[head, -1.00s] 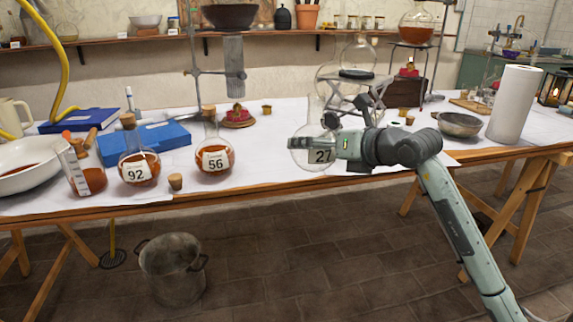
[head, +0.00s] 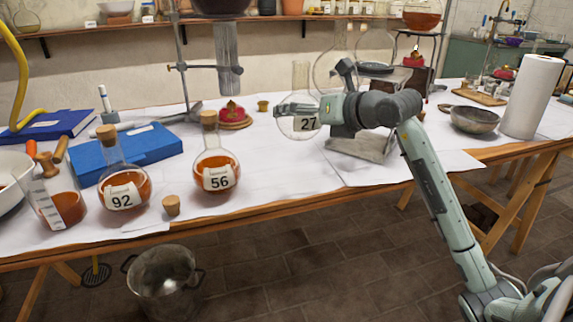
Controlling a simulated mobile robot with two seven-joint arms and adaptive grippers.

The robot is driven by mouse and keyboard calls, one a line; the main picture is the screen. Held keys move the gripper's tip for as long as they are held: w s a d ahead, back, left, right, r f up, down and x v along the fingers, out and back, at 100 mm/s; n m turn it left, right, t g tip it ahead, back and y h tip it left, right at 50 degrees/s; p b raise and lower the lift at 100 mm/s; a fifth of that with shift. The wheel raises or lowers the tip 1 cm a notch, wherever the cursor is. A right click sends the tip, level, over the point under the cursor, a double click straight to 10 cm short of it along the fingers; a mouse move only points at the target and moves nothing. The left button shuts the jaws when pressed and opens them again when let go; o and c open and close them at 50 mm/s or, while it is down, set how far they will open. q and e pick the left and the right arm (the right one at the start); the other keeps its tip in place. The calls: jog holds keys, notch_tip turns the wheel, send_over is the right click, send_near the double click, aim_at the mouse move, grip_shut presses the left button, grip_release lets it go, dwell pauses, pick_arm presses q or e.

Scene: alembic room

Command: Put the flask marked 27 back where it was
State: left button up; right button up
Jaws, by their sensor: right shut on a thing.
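The flask marked 27 (head: 302,127) is clear and looks empty, with a round body and a tall neck. My right gripper (head: 297,109) comes in from the right and is shut on it near the base of the neck. The flask is upright in the picture, over the white-covered bench; I cannot tell whether it touches the bench. Flask 56 (head: 216,164) and flask 92 (head: 123,178), both corked with orange-brown liquid, stand to its left. My left gripper is not in view.
A metal lab jack (head: 360,147) stands partly behind my right gripper, with clear glassware behind. A loose cork (head: 171,206) lies near the front edge.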

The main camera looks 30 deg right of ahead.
notch_tip(320, 180, down, 9)
jog(key=shift+s, duration=0.1)
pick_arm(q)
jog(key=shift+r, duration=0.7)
pick_arm(e)
jog(key=shift+f, duration=0.35)
pick_arm(q)
jog(key=shift+b, duration=0.4)
pick_arm(e)
jog(key=shift+f, duration=0.2)
jog(key=o, duration=1.5)
jog(key=shift+c, duration=0.2)
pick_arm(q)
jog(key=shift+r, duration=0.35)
